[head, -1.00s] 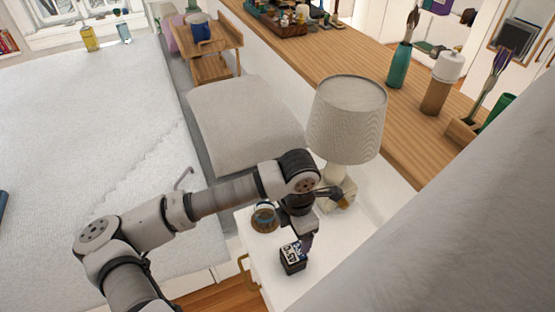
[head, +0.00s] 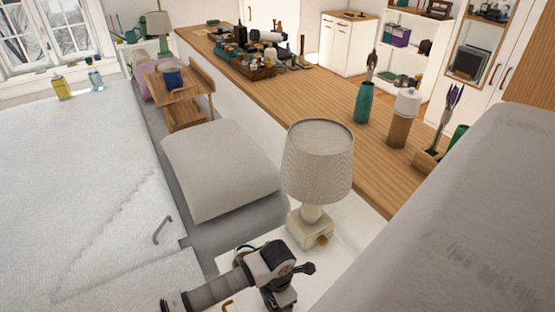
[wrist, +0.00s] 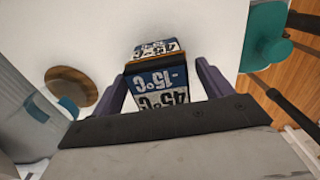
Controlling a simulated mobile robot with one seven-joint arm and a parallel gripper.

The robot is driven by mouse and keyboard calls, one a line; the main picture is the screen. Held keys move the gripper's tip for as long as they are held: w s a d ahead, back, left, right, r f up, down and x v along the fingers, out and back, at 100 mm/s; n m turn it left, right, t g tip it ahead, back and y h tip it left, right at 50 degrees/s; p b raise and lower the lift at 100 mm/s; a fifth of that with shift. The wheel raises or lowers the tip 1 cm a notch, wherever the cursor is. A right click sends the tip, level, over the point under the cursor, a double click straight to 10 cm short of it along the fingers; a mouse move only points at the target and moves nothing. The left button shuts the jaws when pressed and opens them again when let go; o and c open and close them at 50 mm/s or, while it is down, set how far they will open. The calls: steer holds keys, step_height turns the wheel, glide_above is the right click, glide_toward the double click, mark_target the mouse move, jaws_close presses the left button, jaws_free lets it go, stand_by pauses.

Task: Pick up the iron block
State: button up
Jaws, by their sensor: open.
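The iron block (wrist: 160,75), a small dark box with a blue and white label reading 45°C and -15°C, stands on a white surface in the wrist view. My gripper (wrist: 163,88) is open, with one purple finger on each side of the block. The block sits between the fingers, and I cannot tell whether either finger touches it. Its near end is hidden by the dark gripper body. In the head view my wrist (head: 275,275) is at the bottom edge, and the fingers and block are out of sight there.
A lamp (head: 318,160) stands on the white nightstand (head: 345,262) close behind my wrist. A round brown object (wrist: 72,88) lies left of the block in the wrist view. A teal object (wrist: 265,38) is at right. A bed (head: 75,190) and long wooden counter (head: 320,85) flank the nightstand.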

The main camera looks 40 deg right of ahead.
steer(key=shift+f, duration=0.55)
steer(key=c, duration=1.6)
steer(key=shift+r, duration=0.1)
step_height(320, 180, up, 20)
steer(key=b, duration=0.3)
